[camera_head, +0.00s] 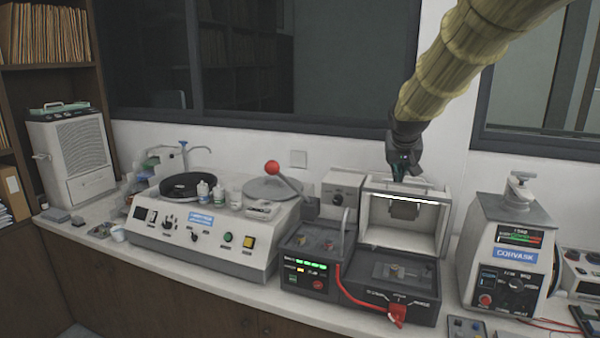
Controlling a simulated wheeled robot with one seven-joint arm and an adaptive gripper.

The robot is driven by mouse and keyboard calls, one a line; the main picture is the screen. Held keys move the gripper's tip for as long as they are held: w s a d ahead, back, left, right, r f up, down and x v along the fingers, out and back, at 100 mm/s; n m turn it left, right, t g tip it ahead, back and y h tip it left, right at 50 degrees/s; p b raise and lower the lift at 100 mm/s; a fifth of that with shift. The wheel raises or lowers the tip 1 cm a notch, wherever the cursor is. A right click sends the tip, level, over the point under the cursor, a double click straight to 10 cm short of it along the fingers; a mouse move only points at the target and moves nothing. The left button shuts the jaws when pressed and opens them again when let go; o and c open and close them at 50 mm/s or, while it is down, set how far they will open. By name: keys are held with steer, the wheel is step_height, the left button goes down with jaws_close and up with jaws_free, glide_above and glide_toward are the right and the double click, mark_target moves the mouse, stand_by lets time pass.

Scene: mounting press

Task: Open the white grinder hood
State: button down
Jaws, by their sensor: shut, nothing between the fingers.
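The white grinder hood (446,226) stands tipped up at the back of a dark grey grinder base (372,262), right of the middle. Its hollow inside faces me, with a bright strip and a grey block in it. The base below lies uncovered, showing a plate with a small yellowish part. My gripper (401,178) is shut and empty, pointing down at the hood's upper edge. I cannot tell whether it touches the hood; its fingertips are small and dark here.
A red cable (362,297) runs across the grinder front to a red plug. A control box (308,262) with green lights adjoins on the left. A white press (511,255) stands close on the right. A polishing machine (205,228) with a red-knobbed lever stands further left.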

steer(key=s+a+f+n+g+y+b, duration=0.1)
steer(key=s+f, duration=0.1)
steer(key=f, duration=1.1)
steer(key=s+a+f+g, duration=0.1)
steer(key=f, duration=1.2)
steer(key=s+a+f+g+y, duration=0.1)
steer(key=s+f, duration=0.5)
steer(key=f, duration=0.4)
steer(key=s+a+f+g, duration=0.1)
steer(key=s+f, duration=0.6)
steer(key=f, duration=0.3)
steer(key=s+f+g+b, duration=0.1)
steer(key=s+f, duration=0.9)
steer(key=s, duration=0.5)
steer(key=s+f+g+b, duration=0.1)
steer(key=s+f+g, duration=0.1)
steer(key=s+f, duration=0.8)
steer(key=s, duration=0.5)
steer(key=c, duration=2)
jaws_free()
steer(key=shift+n+g, duration=0.3)
steer(key=shift+g, duration=0.1)
steer(key=s, duration=0.3)
steer(key=s+f, duration=0.1)
steer(key=s, duration=0.4)
steer(key=shift+s+d+f+b, duration=0.3)
steer(key=shift+b, duration=0.05)
steer(key=shift+c, duration=0.2)
steer(key=shift+o, duration=1.4)
steer(key=shift+s, duration=0.2)
